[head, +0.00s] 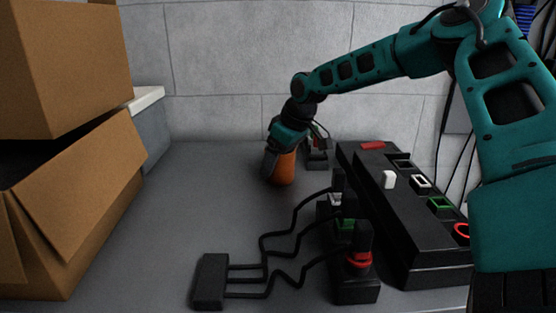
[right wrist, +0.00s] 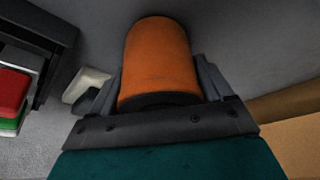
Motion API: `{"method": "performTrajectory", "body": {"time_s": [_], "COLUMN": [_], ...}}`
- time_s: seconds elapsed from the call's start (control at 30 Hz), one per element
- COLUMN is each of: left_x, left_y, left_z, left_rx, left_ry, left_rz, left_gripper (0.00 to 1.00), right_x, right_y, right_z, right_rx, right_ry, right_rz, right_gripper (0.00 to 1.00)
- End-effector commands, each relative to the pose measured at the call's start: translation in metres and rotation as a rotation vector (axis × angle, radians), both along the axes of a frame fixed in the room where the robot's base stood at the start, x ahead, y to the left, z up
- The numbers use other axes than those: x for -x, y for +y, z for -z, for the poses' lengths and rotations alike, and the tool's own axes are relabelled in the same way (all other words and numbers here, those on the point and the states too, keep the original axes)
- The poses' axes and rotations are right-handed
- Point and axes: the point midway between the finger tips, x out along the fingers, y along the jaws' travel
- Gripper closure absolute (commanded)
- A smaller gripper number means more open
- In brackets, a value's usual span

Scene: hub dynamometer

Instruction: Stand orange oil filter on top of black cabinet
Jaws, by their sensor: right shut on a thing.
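The orange oil filter (head: 283,168) is near the back middle of a dark grey top (head: 205,205) in the head view. My right gripper (head: 276,156) is shut on it from above, and the fingers cover part of its left side. The filter looks upright, with its lower end at or just above the top; I cannot tell whether they touch. In the right wrist view the filter (right wrist: 162,60) sits between the two fingers (right wrist: 160,92) of my right gripper. No separate black cabinet can be made out; I cannot tell whether the dark top belongs to it. My left gripper is not in view.
Open cardboard boxes (head: 75,75) fill the left. A long black block (head: 400,225) with coloured sockets stands right of the filter. In front are a black strip (head: 355,290) with plugs and a small black box (head: 210,281) joined by cables. The middle left is clear.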

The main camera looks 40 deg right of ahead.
Motion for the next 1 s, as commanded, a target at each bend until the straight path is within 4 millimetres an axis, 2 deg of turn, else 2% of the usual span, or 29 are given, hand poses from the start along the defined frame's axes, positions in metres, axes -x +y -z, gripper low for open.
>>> {"method": "performTrajectory", "body": {"time_s": [0.17,0.2,0.4,0.6,0.73,0.87,1.0], "left_x": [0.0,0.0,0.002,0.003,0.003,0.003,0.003], "left_y": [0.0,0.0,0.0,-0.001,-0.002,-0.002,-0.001], "left_z": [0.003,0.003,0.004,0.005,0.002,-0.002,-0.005], "left_rx": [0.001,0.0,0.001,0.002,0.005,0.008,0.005], "left_ry": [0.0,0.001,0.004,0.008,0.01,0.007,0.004], "left_rz": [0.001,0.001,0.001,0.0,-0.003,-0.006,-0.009], "left_gripper": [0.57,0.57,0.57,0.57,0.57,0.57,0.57], "right_x": [0.0,0.0,0.0,0.0,0.001,0.008,0.019], "right_y": [0.0,0.0,0.0,0.0,0.0,-0.002,-0.005], "right_z": [0.003,0.003,0.003,0.002,-0.005,-0.025,-0.053], "right_rx": [-0.001,0.0,0.0,0.0,-0.001,-0.002,-0.003], "right_ry": [-0.002,0.0,0.0,0.0,-0.002,-0.005,-0.006], "right_rz": [0.0,0.0,0.0,0.0,0.0,0.0,0.001], "right_gripper": [0.62,0.19,0.0,0.0,0.0,0.0,0.0]}}
